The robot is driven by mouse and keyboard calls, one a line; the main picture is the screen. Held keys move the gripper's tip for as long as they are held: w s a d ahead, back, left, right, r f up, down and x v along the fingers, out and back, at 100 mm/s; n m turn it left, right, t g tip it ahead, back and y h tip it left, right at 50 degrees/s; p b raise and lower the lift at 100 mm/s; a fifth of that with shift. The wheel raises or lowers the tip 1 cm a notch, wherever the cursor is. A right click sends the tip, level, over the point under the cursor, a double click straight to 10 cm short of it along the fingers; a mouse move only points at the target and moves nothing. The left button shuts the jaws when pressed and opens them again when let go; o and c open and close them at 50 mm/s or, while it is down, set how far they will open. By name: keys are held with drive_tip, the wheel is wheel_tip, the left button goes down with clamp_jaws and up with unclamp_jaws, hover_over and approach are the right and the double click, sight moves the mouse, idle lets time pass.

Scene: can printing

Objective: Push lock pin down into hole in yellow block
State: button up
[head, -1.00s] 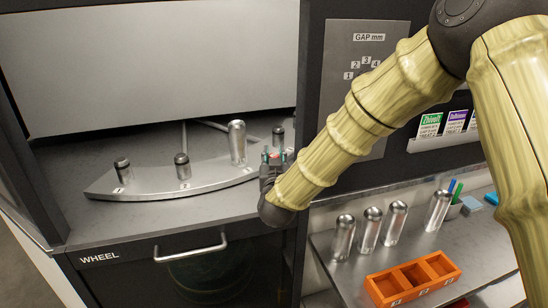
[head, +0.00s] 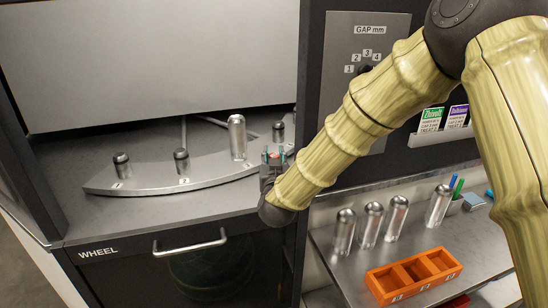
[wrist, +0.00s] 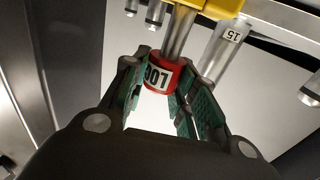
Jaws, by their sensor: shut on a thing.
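The lock pin has a red knob (wrist: 160,74) with a white label on which "LO" can be read. Its grey metal shaft (wrist: 180,35) runs from the knob to the yellow block (wrist: 210,8) at the top of the wrist view. My gripper (wrist: 167,85) has its green-padded fingers on both sides of the red knob and is shut on it. In the head view my gripper (head: 274,156) is at the right end of the curved wheel plate. The yellow block is not clearly seen there, and the hole and the shaft's depth are hidden.
The curved wheel plate (head: 140,187) carries short metal posts and one tall can (head: 237,138), close left of my gripper. The dark cabinet frame (head: 303,120) stands just right. Several cans and an orange tray (head: 398,294) are on the lower right shelf.

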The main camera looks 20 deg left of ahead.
drive_tip(key=shift+f+b, duration=0.85)
drive_tip(key=shift+f, duration=0.55)
drive_tip(key=o, duration=1.1)
drive_tip(key=v, duration=1.2)
